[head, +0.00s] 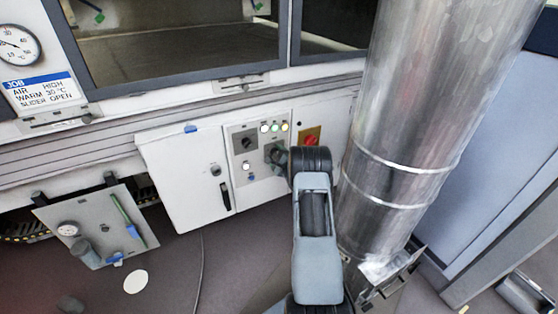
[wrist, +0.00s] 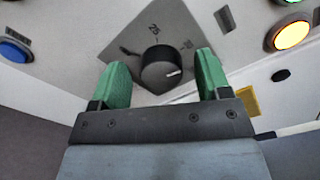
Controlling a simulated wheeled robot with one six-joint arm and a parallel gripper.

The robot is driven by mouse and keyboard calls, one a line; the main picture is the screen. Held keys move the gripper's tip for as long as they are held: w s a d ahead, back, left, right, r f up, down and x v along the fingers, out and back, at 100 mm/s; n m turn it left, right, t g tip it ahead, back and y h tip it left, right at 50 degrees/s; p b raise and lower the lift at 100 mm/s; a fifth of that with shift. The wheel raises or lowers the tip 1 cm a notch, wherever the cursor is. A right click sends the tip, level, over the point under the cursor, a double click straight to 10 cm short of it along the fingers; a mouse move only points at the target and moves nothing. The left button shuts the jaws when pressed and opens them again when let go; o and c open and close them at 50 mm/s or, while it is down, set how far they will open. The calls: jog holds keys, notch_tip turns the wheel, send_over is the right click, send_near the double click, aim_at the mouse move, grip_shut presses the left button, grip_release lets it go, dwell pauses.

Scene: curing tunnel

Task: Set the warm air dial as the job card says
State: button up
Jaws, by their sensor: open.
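The job card (head: 42,90) at the left in the head view reads AIR HIGH, WARM 30 °C, SLIDER OPEN. A black dial knob (wrist: 160,69) sits on a grey plate (wrist: 130,48) in the wrist view. Its white mark points right and slightly down. The plate reads 25 above the knob; a label to its upper right is too blurred to read. My gripper (wrist: 163,68) is open, with one green finger on each side of the knob; contact cannot be told. In the head view my arm partly hides this dial.
Another black knob (head: 247,143) is left of my gripper on the control panel (head: 239,165). A red switch (head: 310,138) is to the right. A lit yellow lamp (wrist: 292,35) and a blue button (wrist: 15,50) flank the dial. A large metal duct (head: 400,120) stands right of my arm.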

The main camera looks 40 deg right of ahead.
jog(key=s+a+p, duration=0.1)
jog(key=s+p, duration=0.1)
jog(key=s, duration=1.1)
jog(key=shift+s+a+r, duration=0.2)
jog(key=shift+s+a, duration=0.1)
jog(key=shift+s, duration=0.05)
jog(key=shift+w+a, duration=0.1)
jog(key=shift+a, duration=0.05)
